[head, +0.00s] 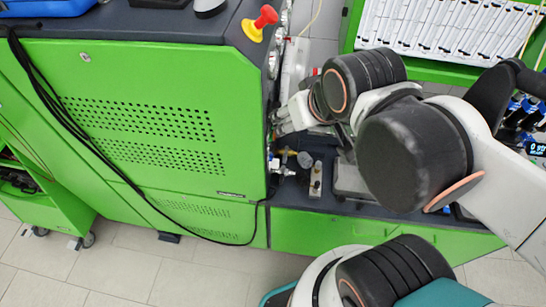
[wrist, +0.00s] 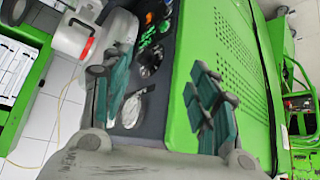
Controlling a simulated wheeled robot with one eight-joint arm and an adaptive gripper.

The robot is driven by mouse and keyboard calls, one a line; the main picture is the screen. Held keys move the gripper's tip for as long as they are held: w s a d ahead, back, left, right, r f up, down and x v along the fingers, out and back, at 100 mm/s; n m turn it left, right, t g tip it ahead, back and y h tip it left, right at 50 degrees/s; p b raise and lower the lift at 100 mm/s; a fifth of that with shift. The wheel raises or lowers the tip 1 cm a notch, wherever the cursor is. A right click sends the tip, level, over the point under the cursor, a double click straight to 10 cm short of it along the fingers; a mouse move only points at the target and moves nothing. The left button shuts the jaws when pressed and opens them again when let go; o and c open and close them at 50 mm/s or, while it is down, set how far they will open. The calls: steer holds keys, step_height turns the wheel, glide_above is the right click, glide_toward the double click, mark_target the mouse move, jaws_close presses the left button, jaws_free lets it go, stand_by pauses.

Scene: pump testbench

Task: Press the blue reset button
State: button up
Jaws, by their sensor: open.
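My gripper (wrist: 163,95) is open and empty; its two teal fingers stand wide apart in the wrist view. In the head view it is partly hidden by my own arm, beside the right side of the green pump cabinet (head: 130,120). Between the fingers in the wrist view is the cabinet's dark panel (wrist: 176,60), with a round white-faced gauge (wrist: 131,110) partly behind the left finger. I cannot make out the blue reset button for certain in either view. My gripper and arm cover part of the panel.
A red knob on a yellow base (head: 257,25) stands on the cabinet top. A black cable (head: 75,130) hangs down the cabinet front. Valves and fittings (head: 303,160) stand on the dark ledge. A green-framed rack (head: 440,72) is at the back right.

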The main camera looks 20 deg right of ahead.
jaws_close()
stand_by(1.2)
